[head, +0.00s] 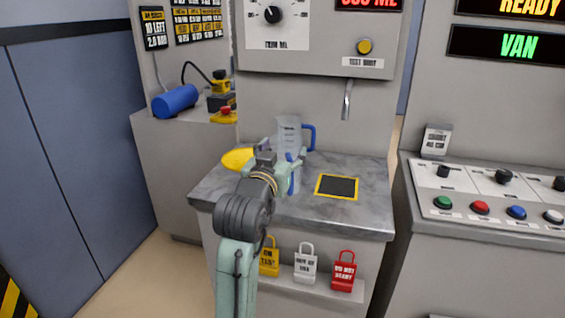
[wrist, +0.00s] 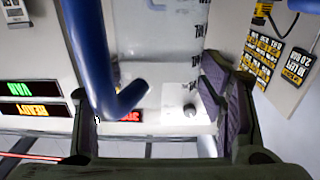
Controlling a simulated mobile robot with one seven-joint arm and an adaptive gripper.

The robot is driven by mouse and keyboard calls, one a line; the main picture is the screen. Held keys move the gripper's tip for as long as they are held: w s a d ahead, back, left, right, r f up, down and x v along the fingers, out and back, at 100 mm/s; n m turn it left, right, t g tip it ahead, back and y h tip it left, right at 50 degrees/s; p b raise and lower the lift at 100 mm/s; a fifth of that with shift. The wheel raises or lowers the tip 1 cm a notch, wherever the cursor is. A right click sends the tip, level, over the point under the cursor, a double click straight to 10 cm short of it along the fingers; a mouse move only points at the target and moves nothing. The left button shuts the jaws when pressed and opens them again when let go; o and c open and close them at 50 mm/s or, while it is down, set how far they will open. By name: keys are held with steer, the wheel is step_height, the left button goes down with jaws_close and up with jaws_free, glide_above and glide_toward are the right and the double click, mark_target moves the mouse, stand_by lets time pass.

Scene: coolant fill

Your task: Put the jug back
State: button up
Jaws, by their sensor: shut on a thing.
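My gripper (head: 284,166) is over the back left of the grey worktop. In the wrist view my gripper's fingers (wrist: 150,112) stand on either side of a thick blue jug handle (wrist: 93,55), with the clear jug body (wrist: 170,45) behind it. In the head view a blue strip and a pale clear piece (head: 293,182) show right by the fingers, partly hidden by my arm. A clear jug (head: 289,132) with a blue handle (head: 309,137) on its right shows just behind the gripper. Its base is hidden, so I cannot tell whether it touches the worktop.
A yellow round thing (head: 236,158) lies left of my gripper, partly hidden. A dark square pad with a yellow border (head: 337,187) lies on the worktop (head: 358,213) at right, below a metal spout (head: 347,100).

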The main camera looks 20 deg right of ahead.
steer(key=shift+w+f+p, duration=0.15)
steer(key=shift+f+p, duration=0.15)
steer(key=shift+f, duration=1.45)
steer(key=shift+f, duration=0.2)
steer(key=o, duration=1.7)
steer(key=shift+o, duration=0.2)
steer(key=shift+r, duration=0.3)
steer(key=b+v, duration=1)
steer(key=v, duration=0.2)
